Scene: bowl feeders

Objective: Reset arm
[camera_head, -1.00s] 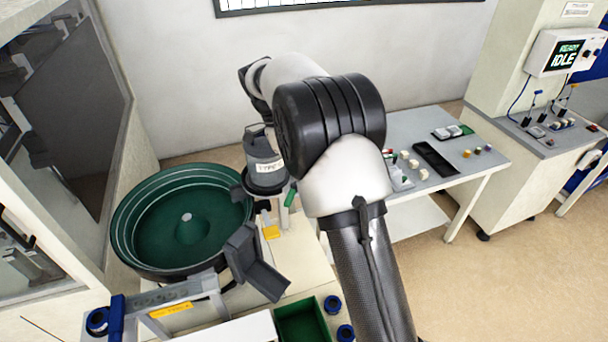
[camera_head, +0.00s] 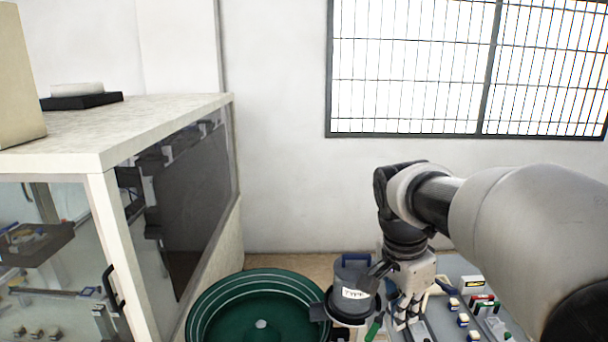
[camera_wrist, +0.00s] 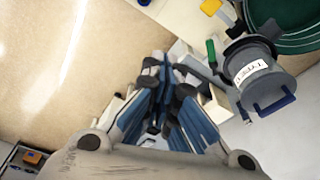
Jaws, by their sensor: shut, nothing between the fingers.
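My arm reaches in from the right edge of the head view, its wrist bent down. My gripper (camera_head: 406,318) hangs just right of the grey hopper (camera_head: 354,290), which bears a white label. In the wrist view my gripper (camera_wrist: 168,80) shows blue-and-grey fingers drawn together, with nothing seen held. The same hopper is upper right there, with a blue handle (camera_wrist: 272,104), apart from the fingers. Whether the gripper touches anything below is hidden.
A green bowl feeder (camera_head: 262,312) stands left of the hopper, cut off by the bottom edge. A glass-fronted cabinet (camera_head: 165,150) fills the left. A table (camera_head: 450,275) with small parts lies behind and right of my gripper. A barred window (camera_head: 465,65) is above; bare wall lies between.

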